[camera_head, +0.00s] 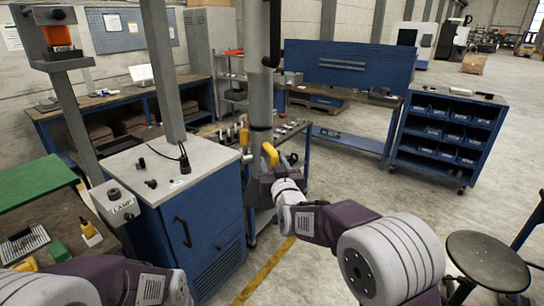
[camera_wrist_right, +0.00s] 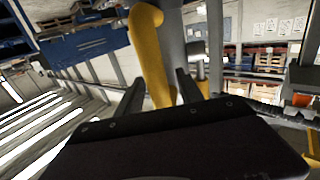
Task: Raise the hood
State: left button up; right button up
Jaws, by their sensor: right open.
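A grey vertical tube (camera_head: 262,95) hangs at the centre of the head view, with a yellow handle (camera_head: 270,155) on its lower part; I take this as the hood. My right gripper (camera_head: 265,168) is at the handle's lower end. In the right wrist view the yellow handle (camera_wrist_right: 152,60) runs down between the two dark fingers of my right gripper (camera_wrist_right: 160,88), which are spread apart. The handle's lower end is hidden behind the gripper body, and I cannot tell whether a finger touches it. My left gripper is out of view; only my left arm shows at bottom left.
A blue cabinet with a pale top (camera_head: 165,165) stands left of the tube, with small dark parts on it. A blue workbench (camera_head: 350,70) and a blue bin rack (camera_head: 445,130) stand behind. A round stool (camera_head: 487,262) is at right. The floor between is clear.

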jog(key=shift+w+a, duration=0.15)
jog(key=shift+w, duration=0.55)
grip_shut()
dwell(0.9)
